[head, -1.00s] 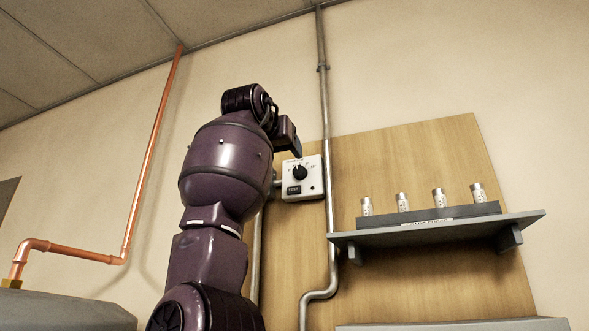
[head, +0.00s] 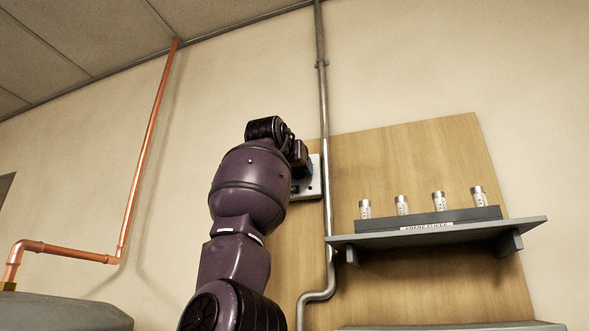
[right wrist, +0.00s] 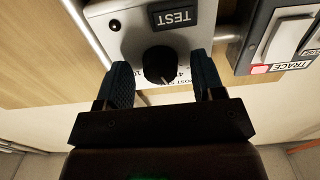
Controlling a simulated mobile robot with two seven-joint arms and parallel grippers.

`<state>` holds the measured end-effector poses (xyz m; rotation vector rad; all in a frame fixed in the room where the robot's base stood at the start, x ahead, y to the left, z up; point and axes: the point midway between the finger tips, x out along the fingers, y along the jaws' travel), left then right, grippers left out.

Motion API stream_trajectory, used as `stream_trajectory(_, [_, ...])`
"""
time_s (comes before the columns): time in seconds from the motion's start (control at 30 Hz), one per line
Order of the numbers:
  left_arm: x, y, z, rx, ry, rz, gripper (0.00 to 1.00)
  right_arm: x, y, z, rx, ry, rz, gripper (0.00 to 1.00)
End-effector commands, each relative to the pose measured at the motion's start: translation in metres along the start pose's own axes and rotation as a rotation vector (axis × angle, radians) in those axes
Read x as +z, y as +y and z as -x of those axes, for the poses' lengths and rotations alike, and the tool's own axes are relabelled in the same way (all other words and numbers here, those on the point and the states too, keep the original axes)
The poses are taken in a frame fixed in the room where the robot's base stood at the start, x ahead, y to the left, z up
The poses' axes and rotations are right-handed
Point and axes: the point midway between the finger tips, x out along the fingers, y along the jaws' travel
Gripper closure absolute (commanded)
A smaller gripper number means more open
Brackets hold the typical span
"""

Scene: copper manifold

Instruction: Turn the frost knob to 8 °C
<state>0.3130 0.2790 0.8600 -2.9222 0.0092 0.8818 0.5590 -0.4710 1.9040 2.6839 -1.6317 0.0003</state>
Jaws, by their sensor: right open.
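The frost knob (right wrist: 158,64) is a round black knob on a white control box (right wrist: 192,22) with a dark TEST button (right wrist: 174,17), all upside down in the right wrist view. My right gripper (right wrist: 162,78) is open, with one blue finger on each side of the knob. A gap shows on both sides. In the head view my right gripper (head: 301,160) hides the knob and most of the control box (head: 314,180). My left gripper is not in view.
A grey pipe (head: 324,120) runs down just right of the box. A shelf (head: 440,232) with several metal cylinders stands further right on the wooden board (head: 410,155). A grey switch unit marked TRACE (right wrist: 246,55) sits beside the box in the wrist view.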

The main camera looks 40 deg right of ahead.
Motion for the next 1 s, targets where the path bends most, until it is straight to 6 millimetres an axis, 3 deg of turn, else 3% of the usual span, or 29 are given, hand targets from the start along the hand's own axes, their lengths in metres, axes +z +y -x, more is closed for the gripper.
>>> stream_trajectory(0.03, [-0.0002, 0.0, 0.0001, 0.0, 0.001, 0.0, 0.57, 0.0, 0.0001, 0.0001, 0.0, 0.0, 0.0, 0.41])
stream_trajectory(0.33, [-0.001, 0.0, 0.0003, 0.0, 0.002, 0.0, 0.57, 0.0, 0.0001, 0.0003, 0.0, 0.0, 0.0, 0.87])
stream_trajectory(1.0, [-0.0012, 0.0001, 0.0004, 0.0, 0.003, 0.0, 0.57, 0.0, 0.0, 0.0003, 0.0, -0.001, -0.025, 0.87])
